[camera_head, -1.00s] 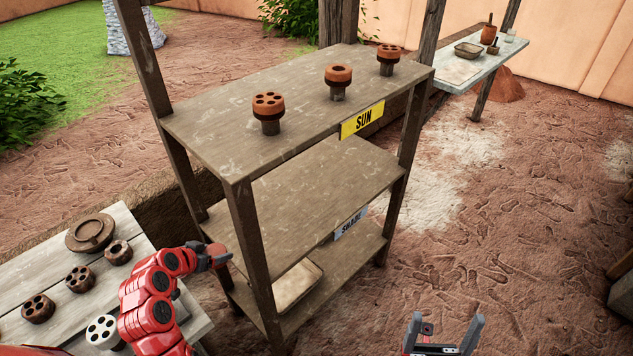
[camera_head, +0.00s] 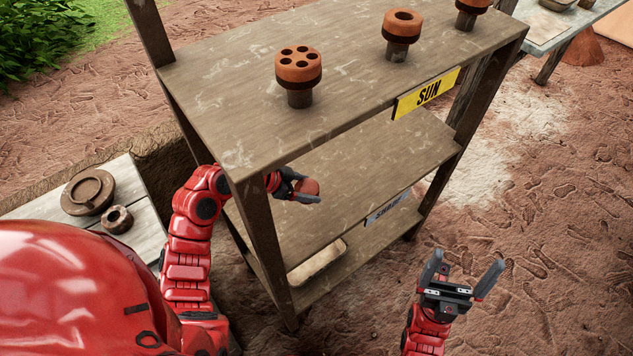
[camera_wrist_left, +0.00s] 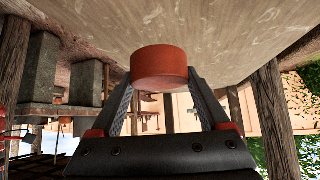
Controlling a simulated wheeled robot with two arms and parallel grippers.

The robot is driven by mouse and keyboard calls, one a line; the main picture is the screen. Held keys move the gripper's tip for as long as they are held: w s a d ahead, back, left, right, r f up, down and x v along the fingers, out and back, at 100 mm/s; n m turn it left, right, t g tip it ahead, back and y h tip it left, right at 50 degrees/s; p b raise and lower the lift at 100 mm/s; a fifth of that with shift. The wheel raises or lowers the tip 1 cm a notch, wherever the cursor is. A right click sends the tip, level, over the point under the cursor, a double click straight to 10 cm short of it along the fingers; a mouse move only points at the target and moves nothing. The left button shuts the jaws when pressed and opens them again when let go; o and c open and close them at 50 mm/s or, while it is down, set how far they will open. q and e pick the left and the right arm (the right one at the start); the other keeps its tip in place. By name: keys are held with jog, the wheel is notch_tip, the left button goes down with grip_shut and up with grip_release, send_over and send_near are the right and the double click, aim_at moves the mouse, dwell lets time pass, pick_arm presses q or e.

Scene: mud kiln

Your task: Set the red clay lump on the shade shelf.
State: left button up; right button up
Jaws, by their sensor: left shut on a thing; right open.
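My left gripper (camera_head: 308,190) is shut on the red clay lump (camera_head: 309,185), a small reddish round piece. It holds the lump in the gap between the sun shelf and the shade shelf (camera_head: 375,165), near the rack's left front post. In the left wrist view the lump (camera_wrist_left: 160,67) sits between both fingertips, with a board surface close beyond it. Whether the lump touches the shade shelf I cannot tell. The grey SHADE label (camera_head: 388,207) is on that shelf's front edge. My right gripper (camera_head: 466,264) is open and empty, in front of the rack.
The sun shelf (camera_head: 240,90) above carries several clay pieces on short stands and a yellow SUN label (camera_head: 427,92). The left front post (camera_head: 262,235) stands beside my left forearm. A tray (camera_head: 317,262) lies below. A plank table (camera_head: 40,207) is at left.

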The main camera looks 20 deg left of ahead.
aim_at(307, 206)
pick_arm(q)
notch_tip(307, 206, down, 5)
jog(key=shift+w+p, duration=0.15)
jog(key=shift+p, duration=0.2)
jog(key=shift+f, duration=0.4)
jog(key=shift+f, duration=0.15)
jog(key=o, duration=1.4)
jog(key=shift+o, duration=0.2)
